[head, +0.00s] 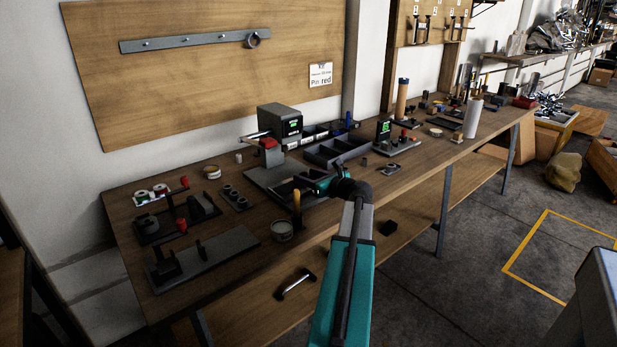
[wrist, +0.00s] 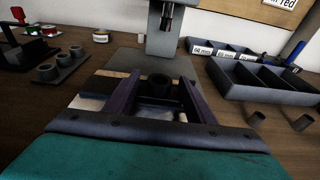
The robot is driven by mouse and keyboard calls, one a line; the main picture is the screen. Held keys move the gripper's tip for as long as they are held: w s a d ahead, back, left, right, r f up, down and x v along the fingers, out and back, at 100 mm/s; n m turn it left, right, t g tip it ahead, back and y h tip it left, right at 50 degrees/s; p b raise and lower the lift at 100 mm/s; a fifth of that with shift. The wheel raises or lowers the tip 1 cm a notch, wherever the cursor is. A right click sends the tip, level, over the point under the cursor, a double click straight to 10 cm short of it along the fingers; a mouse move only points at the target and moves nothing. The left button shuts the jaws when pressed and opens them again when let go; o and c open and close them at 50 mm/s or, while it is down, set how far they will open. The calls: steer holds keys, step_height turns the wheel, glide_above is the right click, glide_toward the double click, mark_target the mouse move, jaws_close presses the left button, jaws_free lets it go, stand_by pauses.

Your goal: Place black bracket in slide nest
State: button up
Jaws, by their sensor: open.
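My gripper (head: 301,189) is open, low over the grey base plate (head: 262,180) of the bench press. In the wrist view, its two dark fingers (wrist: 161,78) stand on either side of a black part with a round, hollow boss (wrist: 159,81), which looks like the black bracket. The part sits in or on a pale, recessed fixture in front of the press, probably the slide nest (wrist: 150,112). I cannot tell whether it is fully seated or whether the fingers touch it. My gripper body hides the near side of the fixture.
The press (head: 279,125) stands just behind my gripper. A divided dark bin (head: 337,149) is to the right. Two small dark parts (wrist: 257,119) (wrist: 301,123) lie at the right.

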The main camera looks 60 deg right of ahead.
steer(key=shift+r, duration=0.15)
steer(key=v, duration=1.2)
steer(key=shift+s+r, duration=0.1)
stand_by(0.6)
